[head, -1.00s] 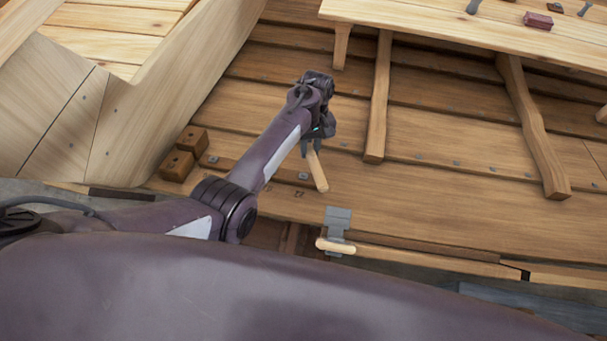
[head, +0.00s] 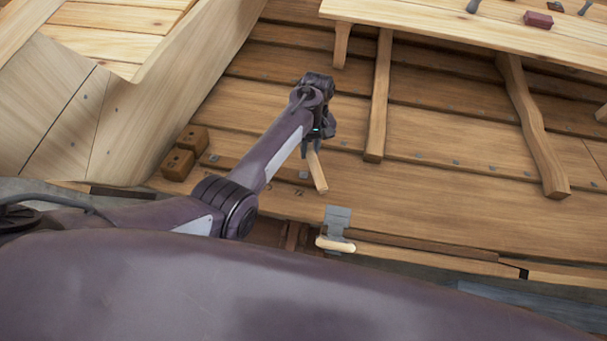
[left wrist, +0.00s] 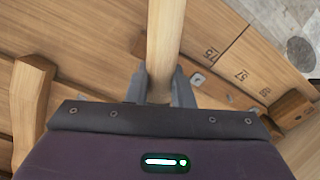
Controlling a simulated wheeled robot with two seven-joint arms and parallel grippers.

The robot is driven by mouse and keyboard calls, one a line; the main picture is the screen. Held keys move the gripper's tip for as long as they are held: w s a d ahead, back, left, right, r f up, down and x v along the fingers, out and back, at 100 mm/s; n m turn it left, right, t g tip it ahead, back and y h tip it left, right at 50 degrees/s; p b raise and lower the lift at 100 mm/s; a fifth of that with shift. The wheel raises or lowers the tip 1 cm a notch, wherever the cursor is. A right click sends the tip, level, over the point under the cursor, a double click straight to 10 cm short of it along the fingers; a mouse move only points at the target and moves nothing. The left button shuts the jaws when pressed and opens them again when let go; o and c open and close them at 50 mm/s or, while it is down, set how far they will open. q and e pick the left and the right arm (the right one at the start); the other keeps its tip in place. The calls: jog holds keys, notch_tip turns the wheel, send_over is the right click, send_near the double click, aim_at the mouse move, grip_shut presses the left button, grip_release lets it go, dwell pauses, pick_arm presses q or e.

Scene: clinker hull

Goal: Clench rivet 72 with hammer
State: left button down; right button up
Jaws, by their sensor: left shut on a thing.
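My left gripper (head: 311,147) is shut on a pale wooden handle (head: 317,172), which I take to be the hammer's. The handle slants down over the planks in the head view. In the left wrist view it runs up between the two grey fingers (left wrist: 160,85). No hammer head shows in either view. Small grey rivet plates dot the hull planks; one plate (left wrist: 197,80) lies just right of the fingers in the left wrist view. Dark numbers (left wrist: 240,75) are marked on the plank beside it. I cannot tell which rivet is 72. My right gripper is not in view.
A grey clamp with a wooden handle (head: 335,244) grips the plank edge. Curved ribs (head: 532,125) cross the planks at right. A bench plank (head: 470,28) overhangs the top, carrying a dark red block (head: 538,20).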

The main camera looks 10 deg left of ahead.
pick_arm(q)
jog(key=shift+w+r, duration=0.2)
jog(key=shift+r, duration=0.1)
jog(key=p+v, duration=0.3)
jog(key=v, duration=0.2)
jog(key=shift+f, duration=0.1)
jog(key=shift+f, duration=0.2)
dwell(0.3)
